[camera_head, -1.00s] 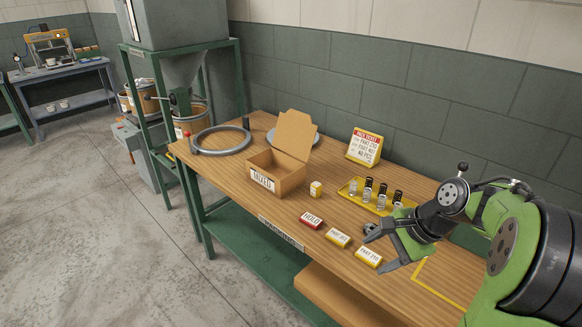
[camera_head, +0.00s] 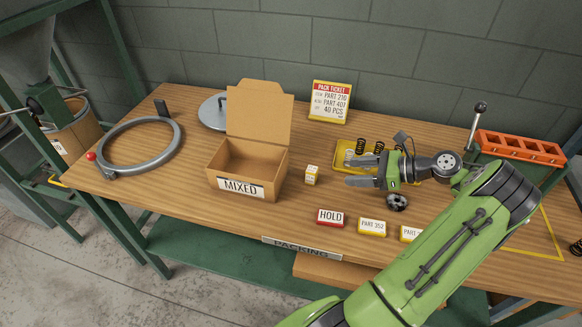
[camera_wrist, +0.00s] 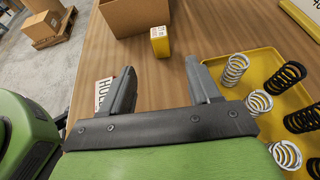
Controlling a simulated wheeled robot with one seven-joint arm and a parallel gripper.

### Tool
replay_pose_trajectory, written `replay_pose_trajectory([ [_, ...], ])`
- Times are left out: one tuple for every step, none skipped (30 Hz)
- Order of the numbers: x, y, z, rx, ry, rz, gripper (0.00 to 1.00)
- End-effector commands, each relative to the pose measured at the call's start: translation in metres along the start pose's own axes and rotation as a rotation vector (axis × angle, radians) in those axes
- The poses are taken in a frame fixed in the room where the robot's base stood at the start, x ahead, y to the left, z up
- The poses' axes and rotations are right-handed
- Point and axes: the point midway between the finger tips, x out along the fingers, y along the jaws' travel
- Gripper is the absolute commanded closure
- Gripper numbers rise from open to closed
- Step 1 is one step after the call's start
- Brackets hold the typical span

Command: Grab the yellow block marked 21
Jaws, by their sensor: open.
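A small yellow cube-like block (camera_head: 311,175) stands on the wooden table right of the cardboard box. Its pale label is too small to read. In the wrist view the yellow block (camera_wrist: 160,47) is ahead, roughly in line with the gap between my fingers. My gripper (camera_head: 350,171) is open and empty, pointing left toward this block and apart from it. My fingers (camera_wrist: 159,68) are spread in the wrist view.
The open MIXED box (camera_head: 241,188) is just left of the yellow block. A red HOLD block (camera_head: 330,217) lies at the front. The yellow spring tray (camera_head: 345,150) is behind my gripper. A pack ticket (camera_head: 330,101), a grey ring (camera_head: 122,168) and an orange rack (camera_head: 520,150) stand around.

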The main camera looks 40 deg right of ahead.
Motion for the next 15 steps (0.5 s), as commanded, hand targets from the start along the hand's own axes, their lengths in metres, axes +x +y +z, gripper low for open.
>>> replay_pose_trajectory([
  [0.003, 0.0, -0.001, 0.003, -0.003, 0.0, 0.38],
  [0.008, 0.0, -0.002, 0.003, -0.003, 0.002, 0.38],
  [0.016, 0.0, -0.002, 0.003, -0.002, 0.003, 0.38],
  [0.024, 0.001, -0.003, 0.003, -0.002, 0.005, 0.38],
  [0.032, 0.001, -0.003, 0.001, -0.001, 0.004, 0.38],
  [0.043, 0.001, -0.004, 0.001, -0.001, 0.006, 0.38],
  [0.051, 0.001, -0.004, 0.002, 0.0, 0.006, 0.38],
  [0.059, 0.001, -0.004, 0.001, 0.0, 0.005, 0.38],
  [0.069, 0.001, -0.004, 0.0, -0.001, 0.006, 0.38],
  [0.076, 0.001, -0.004, 0.0, -0.001, 0.006, 0.38],
  [0.083, 0.001, -0.004, 0.0, 0.0, 0.005, 0.38],
  [0.09, 0.001, -0.004, 0.0, -0.001, 0.004, 0.38],
  [0.095, 0.001, -0.003, 0.0, -0.001, 0.004, 0.38],
  [0.099, 0.0, -0.003, 0.001, 0.0, 0.003, 0.38],
  [0.103, 0.0, -0.003, 0.001, 0.001, 0.002, 0.38],
])
